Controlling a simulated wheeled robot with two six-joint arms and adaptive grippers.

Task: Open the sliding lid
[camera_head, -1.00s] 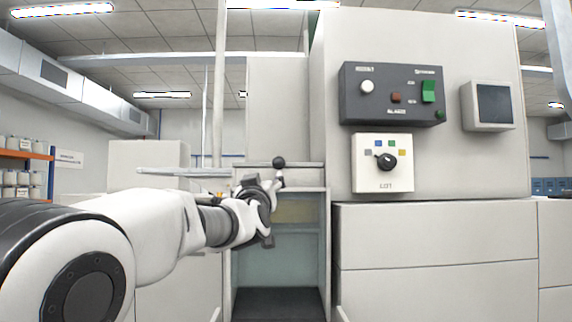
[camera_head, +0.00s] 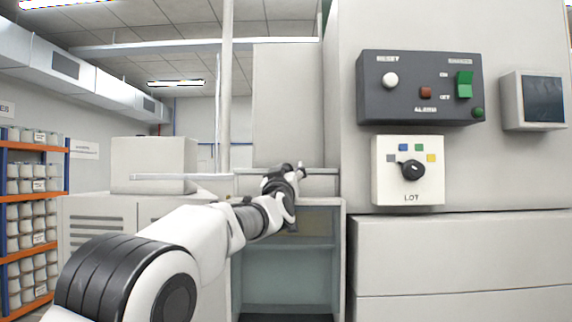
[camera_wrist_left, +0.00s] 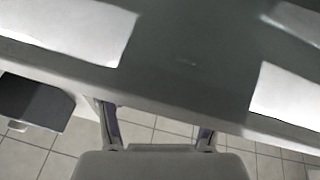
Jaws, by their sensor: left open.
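My left gripper (camera_head: 288,180) reaches to the top front of the open-fronted cabinet (camera_head: 342,245), in the middle of the head view. In the left wrist view its two fingers (camera_wrist_left: 155,122) stand apart with nothing held between them. Beyond the fingers runs a pale edge (camera_wrist_left: 180,104) beside a smooth dark grey surface (camera_wrist_left: 190,60) with bright white patches. I cannot tell for sure whether this surface is the sliding lid. The black knob on the cabinet top is not visible in the head view now. My right gripper is out of view.
A tall machine stands close on the right, with a dark control panel (camera_head: 420,88), a lot selector (camera_head: 408,170) and a small screen (camera_head: 533,100). A shelf of white bobbins (camera_head: 35,215) stands far left. A pale box (camera_head: 153,165) is left of the cabinet.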

